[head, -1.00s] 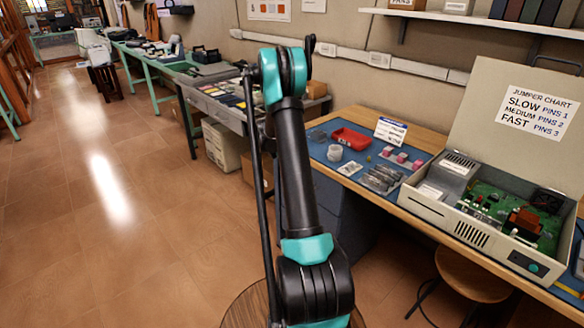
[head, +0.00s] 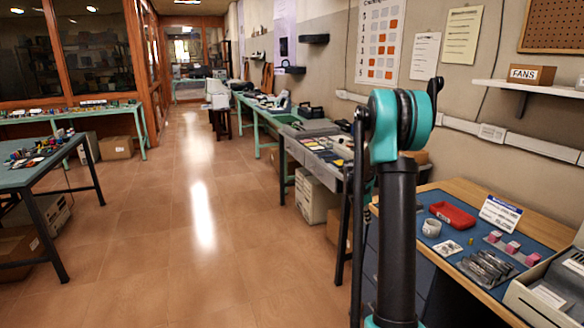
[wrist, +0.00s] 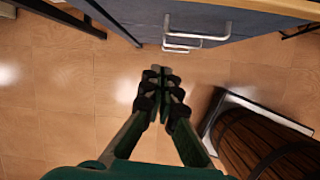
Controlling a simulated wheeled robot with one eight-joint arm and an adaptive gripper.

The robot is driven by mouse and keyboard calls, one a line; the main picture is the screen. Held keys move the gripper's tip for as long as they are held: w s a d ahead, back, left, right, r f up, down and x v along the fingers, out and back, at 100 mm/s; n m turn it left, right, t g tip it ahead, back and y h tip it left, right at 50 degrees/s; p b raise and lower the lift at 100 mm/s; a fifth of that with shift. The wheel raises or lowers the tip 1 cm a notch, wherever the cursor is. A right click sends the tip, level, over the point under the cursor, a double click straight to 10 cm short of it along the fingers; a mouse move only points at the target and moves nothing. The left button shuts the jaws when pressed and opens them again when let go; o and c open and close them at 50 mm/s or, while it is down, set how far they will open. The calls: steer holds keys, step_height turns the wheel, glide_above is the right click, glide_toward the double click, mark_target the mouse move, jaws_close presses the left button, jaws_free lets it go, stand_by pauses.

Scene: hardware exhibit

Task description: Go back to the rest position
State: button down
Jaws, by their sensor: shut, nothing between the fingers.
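My gripper (wrist: 161,82) shows in the wrist view, pointing down over the tiled floor. Its fingers are together with nothing between them. In the head view my black and teal arm stands upright right of the middle, and the gripper itself cannot be made out there. In the wrist view the gripper is apart from the grey drawer front with metal handles (wrist: 196,36) at the top.
A workbench (head: 452,187) at right holds a red tray (head: 453,215), a white cup (head: 431,228) and a grey case (head: 556,290). A wooden barrel-like thing (wrist: 255,140) is near the gripper. The floor between is clear.

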steer(key=s+a+m+t+y, duration=0.1)
steer(key=s+a+m, duration=0.4)
steer(key=s, duration=0.7)
steer(key=s+a+m+y, duration=0.1)
steer(key=s+a+m, duration=0.5)
steer(key=s, duration=0.6)
steer(key=s+a+m+t+y, duration=0.1)
steer(key=s+a+m, duration=0.5)
steer(key=s+m, duration=0.3)
steer(key=s, duration=0.3)
steer(key=shift+s+f+t+y, duration=0.15)
steer(key=shift+s+t+y, duration=0.15)
steer(key=shift+s+y, duration=0.1)
